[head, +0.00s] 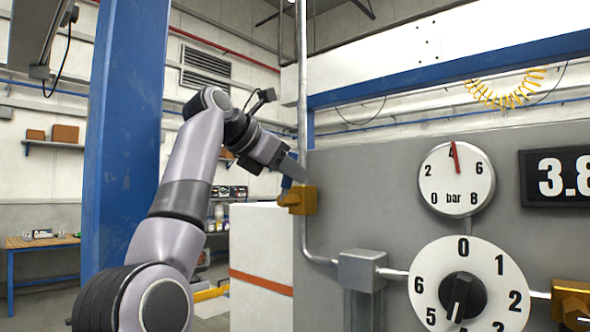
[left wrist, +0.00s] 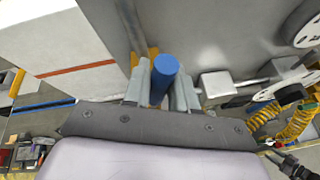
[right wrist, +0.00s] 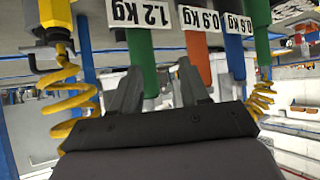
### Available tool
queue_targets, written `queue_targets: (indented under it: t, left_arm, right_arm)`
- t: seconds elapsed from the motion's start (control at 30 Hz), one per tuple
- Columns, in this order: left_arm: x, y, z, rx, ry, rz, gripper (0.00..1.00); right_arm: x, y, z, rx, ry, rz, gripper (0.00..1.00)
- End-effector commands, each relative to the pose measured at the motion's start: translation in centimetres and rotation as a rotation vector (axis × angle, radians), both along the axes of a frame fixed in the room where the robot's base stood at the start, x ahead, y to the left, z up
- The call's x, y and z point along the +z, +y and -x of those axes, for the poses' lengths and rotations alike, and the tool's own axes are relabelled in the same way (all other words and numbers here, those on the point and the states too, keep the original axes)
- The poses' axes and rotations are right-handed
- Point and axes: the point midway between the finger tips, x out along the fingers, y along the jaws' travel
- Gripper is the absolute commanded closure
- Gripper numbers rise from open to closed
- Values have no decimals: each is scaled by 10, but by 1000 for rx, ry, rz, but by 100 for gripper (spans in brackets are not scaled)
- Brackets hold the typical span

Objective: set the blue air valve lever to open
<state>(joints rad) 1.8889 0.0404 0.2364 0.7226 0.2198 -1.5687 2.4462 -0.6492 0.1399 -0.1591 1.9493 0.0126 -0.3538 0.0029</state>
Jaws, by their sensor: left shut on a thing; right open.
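The blue lever (head: 286,183) belongs to a brass valve (head: 303,200) on the vertical grey pipe at the left edge of the grey panel. In the head view only a small part of the lever shows; it sticks out up and left from the valve. My left gripper (head: 284,172) is at the lever. In the left wrist view the blue lever (left wrist: 163,76) stands between the two fingers of my left gripper (left wrist: 160,90), which is shut on it. My right gripper (right wrist: 158,88) shows only in the right wrist view, with its fingers apart.
The panel (head: 390,195) carries a round gauge (head: 456,180) with its needle near 4, a numbered dial (head: 463,290) and a display. A blue column (head: 128,130) stands left of my arm. Hanging weight-labelled cylinders (right wrist: 143,62) and yellow coils (right wrist: 70,85) surround my right gripper.

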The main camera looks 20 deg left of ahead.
Motion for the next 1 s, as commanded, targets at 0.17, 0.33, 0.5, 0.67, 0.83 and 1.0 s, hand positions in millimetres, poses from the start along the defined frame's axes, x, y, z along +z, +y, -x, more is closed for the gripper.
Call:
queue_targets:
  t: [0.17,0.33,0.5,0.67,0.83,1.0]
  left_arm:
    - [1,6,-2,0,34,91,100]
    - [1,9,-3,0,51,141,100]
    - [1,11,-4,1,60,165,100]
    - [1,11,-4,0,61,169,100]
    - [1,11,-4,0,61,168,100]
    - [1,11,-4,0,60,167,53]
  right_arm:
    - [0,0,0,0,0,0,55]
    - [0,0,0,0,0,0,55]
    - [0,0,0,-1,0,-1,55]
    - [0,0,0,-1,0,-1,55]
    - [0,0,0,-1,1,-1,55]
    - [0,0,0,-1,0,-1,55]
